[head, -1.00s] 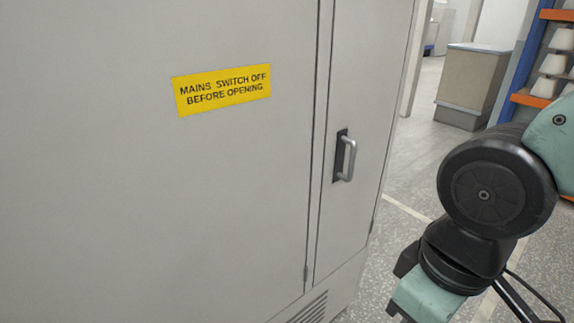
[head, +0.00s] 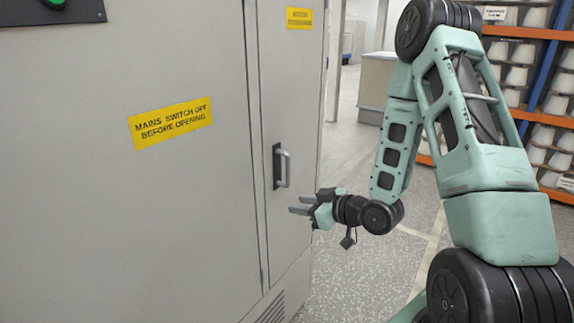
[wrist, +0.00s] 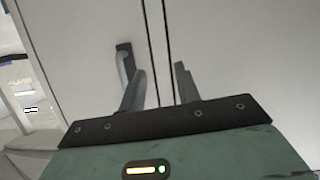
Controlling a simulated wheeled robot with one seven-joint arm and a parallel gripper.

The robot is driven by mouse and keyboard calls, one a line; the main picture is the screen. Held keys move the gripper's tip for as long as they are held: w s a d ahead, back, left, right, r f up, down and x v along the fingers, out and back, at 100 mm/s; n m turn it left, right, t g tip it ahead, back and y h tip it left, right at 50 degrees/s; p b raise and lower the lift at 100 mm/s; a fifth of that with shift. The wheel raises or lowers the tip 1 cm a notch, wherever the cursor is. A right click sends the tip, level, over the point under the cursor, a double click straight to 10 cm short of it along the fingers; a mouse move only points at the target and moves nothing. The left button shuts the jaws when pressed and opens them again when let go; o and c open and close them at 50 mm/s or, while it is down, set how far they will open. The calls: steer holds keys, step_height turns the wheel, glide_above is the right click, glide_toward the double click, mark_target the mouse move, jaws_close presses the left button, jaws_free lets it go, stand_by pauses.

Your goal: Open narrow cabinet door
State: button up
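The narrow cabinet door (head: 291,120) is a tall grey panel right of the wide door, and it is shut. Its handle (head: 285,168) is a grey vertical bar on a dark plate, near the seam with the wide door. My gripper (head: 296,204) is right of and below the handle in the head view, its fingers pointing left. In the wrist view my gripper (wrist: 158,82) is open and empty, its two fingers apart. The handle (wrist: 125,62) shows there just beyond the left finger, which partly covers it. I cannot tell whether they touch.
The wide cabinet door (head: 120,210) carries a yellow warning sign (head: 171,124). A smaller yellow label (head: 299,19) is high on the narrow door. Racks of white bobbins (head: 520,52) stand at the right back. Speckled floor (head: 345,262) is clear right of the cabinet.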

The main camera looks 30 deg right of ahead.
mark_target(288, 182)
steer(key=s+d+r+m+t+h, duration=0.1)
steer(key=s+d+r+m+t, duration=0.1)
steer(key=s+d+t, duration=0.3)
steer(key=w+d+b, duration=0.1)
steer(key=w+b, duration=0.6)
steer(key=b, duration=0.4)
steer(key=shift+d+m+g+h, duration=0.15)
steer(key=shift+m+g+h, duration=0.15)
steer(key=shift+g, duration=0.1)
steer(key=w, duration=0.4)
steer(key=w+a+p, duration=0.1)
steer(key=w, duration=0.6)
steer(key=shift+w+a+r+p, duration=0.35)
steer(key=shift+w+a+p, duration=0.05)
jaws_close()
